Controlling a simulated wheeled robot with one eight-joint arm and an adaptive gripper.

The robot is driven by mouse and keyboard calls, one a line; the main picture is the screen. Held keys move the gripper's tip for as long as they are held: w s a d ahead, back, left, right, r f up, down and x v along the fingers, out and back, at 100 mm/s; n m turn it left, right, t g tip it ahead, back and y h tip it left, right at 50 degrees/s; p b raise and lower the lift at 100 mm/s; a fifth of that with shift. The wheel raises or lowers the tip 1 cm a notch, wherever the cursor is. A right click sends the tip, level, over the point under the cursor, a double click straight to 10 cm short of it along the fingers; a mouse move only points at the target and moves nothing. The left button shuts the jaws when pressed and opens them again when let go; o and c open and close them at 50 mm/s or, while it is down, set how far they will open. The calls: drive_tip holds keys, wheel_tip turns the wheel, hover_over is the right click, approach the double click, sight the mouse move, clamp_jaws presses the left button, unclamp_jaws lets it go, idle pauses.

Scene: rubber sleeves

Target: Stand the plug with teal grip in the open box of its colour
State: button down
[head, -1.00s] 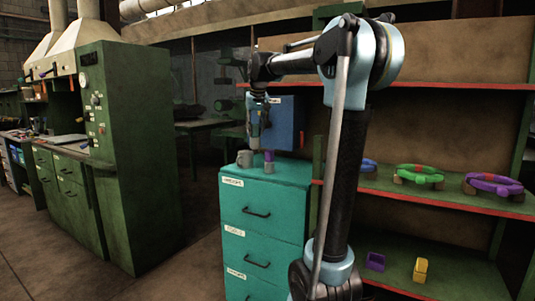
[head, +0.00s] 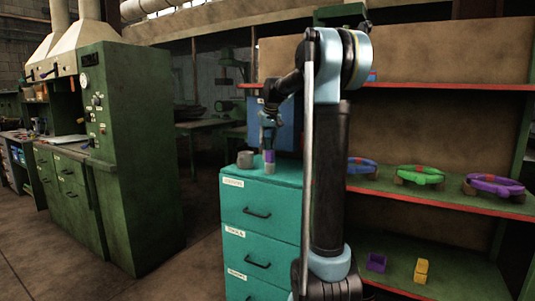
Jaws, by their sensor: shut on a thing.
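My gripper (head: 268,138) is above the teal cabinet in the head view, over the purple-grip plug, with its fingers pointing down. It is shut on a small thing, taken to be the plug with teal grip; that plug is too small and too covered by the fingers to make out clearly. A plug with purple grip (head: 269,157) stands on the cabinet top, just below the fingers. No teal open box can be made out; my arm covers part of the shelves.
A grey mug-like thing (head: 245,159) stands on the teal cabinet (head: 235,181). A purple open box (head: 376,262) and a yellow one (head: 421,270) stand on the low shelf. Blue, green and purple handwheels (head: 492,185) lie on the shelf above. A blue panel (head: 286,127) is behind the gripper.

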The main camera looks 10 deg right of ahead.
sight(268, 145)
wheel_tip(268, 145, down, 4)
drive_tip(key=shift+r, duration=0.1)
drive_tip(key=shift+w+d+f, duration=0.15)
drive_tip(key=shift+f, duration=0.15)
drive_tip(key=c, duration=1.2)
unclamp_jaws()
drive_tip(key=shift+c, duration=0.2)
drive_tip(key=v, duration=1.2)
